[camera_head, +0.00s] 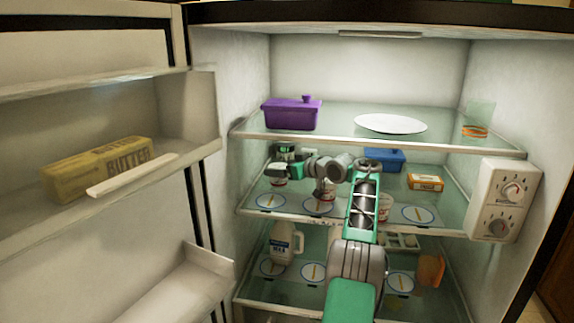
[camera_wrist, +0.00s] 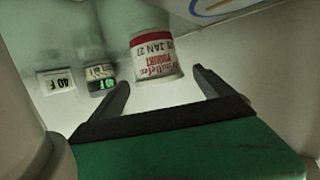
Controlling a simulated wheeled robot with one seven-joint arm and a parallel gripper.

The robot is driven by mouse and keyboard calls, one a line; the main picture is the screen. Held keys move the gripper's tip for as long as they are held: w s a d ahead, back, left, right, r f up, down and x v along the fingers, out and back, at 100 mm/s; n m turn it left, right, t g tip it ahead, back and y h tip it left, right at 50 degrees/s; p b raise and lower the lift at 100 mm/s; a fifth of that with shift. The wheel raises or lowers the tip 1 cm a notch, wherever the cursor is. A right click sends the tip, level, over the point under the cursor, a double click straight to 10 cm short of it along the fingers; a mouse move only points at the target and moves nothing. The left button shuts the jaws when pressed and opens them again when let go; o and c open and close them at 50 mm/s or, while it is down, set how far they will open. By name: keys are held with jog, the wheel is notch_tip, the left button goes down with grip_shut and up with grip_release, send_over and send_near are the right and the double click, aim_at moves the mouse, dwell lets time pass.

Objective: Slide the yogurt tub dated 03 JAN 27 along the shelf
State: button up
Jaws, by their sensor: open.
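A white yogurt tub with a red band (camera_wrist: 155,55) is in the wrist view, upside down in the picture. In the head view my gripper (camera_head: 274,170) is at the left of the middle shelf (camera_head: 345,222), above a red-and-white tub (camera_head: 279,182). Another tub (camera_head: 325,195) stands to its right, and a third (camera_head: 385,208) is partly behind my arm.
Round marked discs (camera_head: 271,202) lie along the shelf's front. A dark device (camera_wrist: 101,78) and a white 40 F card (camera_wrist: 57,82) stand left of the tub in the wrist view. A blue container (camera_head: 384,160) and orange box (camera_head: 425,181) are at the back right. A glass shelf (camera_head: 340,137) lies overhead.

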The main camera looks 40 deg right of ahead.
jog(key=shift+c, duration=0.4)
jog(key=c, duration=1.5)
jog(key=shift+c, duration=0.2)
